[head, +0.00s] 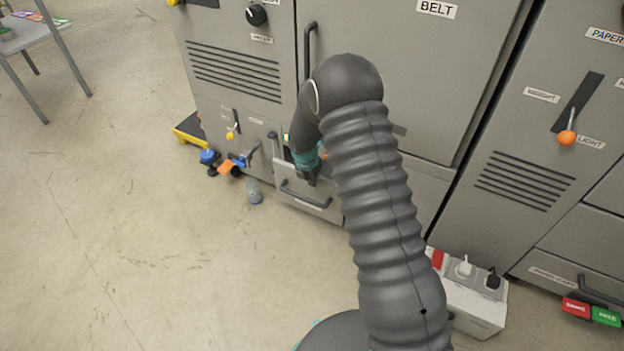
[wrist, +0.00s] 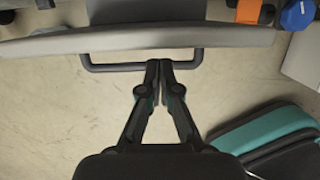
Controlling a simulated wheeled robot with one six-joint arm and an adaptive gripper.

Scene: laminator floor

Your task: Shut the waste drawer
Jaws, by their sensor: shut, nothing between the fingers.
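The waste drawer (head: 290,177) is low in the grey machine and stands pulled out. In the wrist view its curved grey front (wrist: 60,44) crosses the top, with a strip of the inside behind it. Its dark bar handle (head: 296,199) is on the front; in the wrist view the handle (wrist: 105,68) lies behind my fingertips. My gripper (head: 312,181) points down at the drawer front, empty. In the wrist view its fingers (wrist: 159,64) are together, overlapping the handle's right part; I cannot tell whether they touch it. My arm hides the drawer's right side in the head view.
A clear jar (head: 254,192) stands on the floor left of the drawer. Blue and orange items (head: 228,167) lie beside a yellow-edged step (head: 188,130). A white power box (head: 473,300) is on the floor at right. The floor in front left is clear.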

